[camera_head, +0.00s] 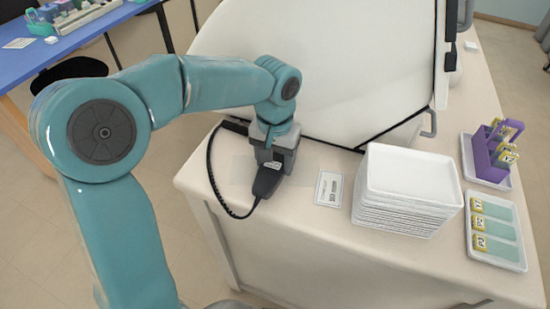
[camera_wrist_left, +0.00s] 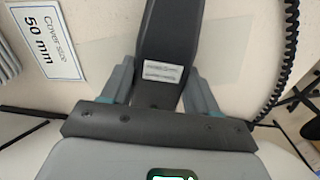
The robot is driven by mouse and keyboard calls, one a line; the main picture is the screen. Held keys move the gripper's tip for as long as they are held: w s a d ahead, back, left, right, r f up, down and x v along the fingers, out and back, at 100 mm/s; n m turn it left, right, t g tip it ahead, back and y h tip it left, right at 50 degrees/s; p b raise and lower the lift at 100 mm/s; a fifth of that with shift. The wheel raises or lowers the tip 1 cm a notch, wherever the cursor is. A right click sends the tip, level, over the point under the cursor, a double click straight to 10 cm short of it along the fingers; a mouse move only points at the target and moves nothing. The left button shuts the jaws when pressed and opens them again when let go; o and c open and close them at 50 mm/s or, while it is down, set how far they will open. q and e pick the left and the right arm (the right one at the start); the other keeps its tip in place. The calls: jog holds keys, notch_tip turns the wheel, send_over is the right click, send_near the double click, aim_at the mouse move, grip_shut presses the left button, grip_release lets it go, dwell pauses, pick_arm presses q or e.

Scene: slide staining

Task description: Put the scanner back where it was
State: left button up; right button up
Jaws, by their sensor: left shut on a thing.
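The scanner (camera_head: 267,181) is a dark handheld device with a coiled black cable. It is at the left part of the counter, in front of the large white machine. My left gripper (camera_head: 272,158) is shut on it from above. In the left wrist view the scanner (camera_wrist_left: 163,45) lies between the two fingers of my left gripper (camera_wrist_left: 158,88), with a small white label on its body. A pale translucent rectangle (camera_head: 240,170) shows on the counter around the scanner. I cannot tell whether the scanner touches the counter. My right gripper is not in view.
A "50 mm" card (camera_head: 328,189) lies right of the scanner; it also shows in the left wrist view (camera_wrist_left: 47,40). A stack of white trays (camera_head: 408,190), a slide tray (camera_head: 497,261) and a purple rack (camera_head: 484,158) stand further right. The black cable (camera_head: 214,180) loops left.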

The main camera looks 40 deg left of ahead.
aim_at(275, 161)
pick_arm(q)
jog(key=o, duration=1.2)
jog(key=shift+w+f, duration=0.1)
jog(key=shift+f, duration=0.1)
jog(key=shift+c, duration=0.2)
jog(key=shift+r, duration=0.35)
notch_tip(275, 161, up, 12)
jog(key=p, duration=0.1)
jog(key=shift+p, duration=0.4)
jog(key=shift+f, duration=0.1)
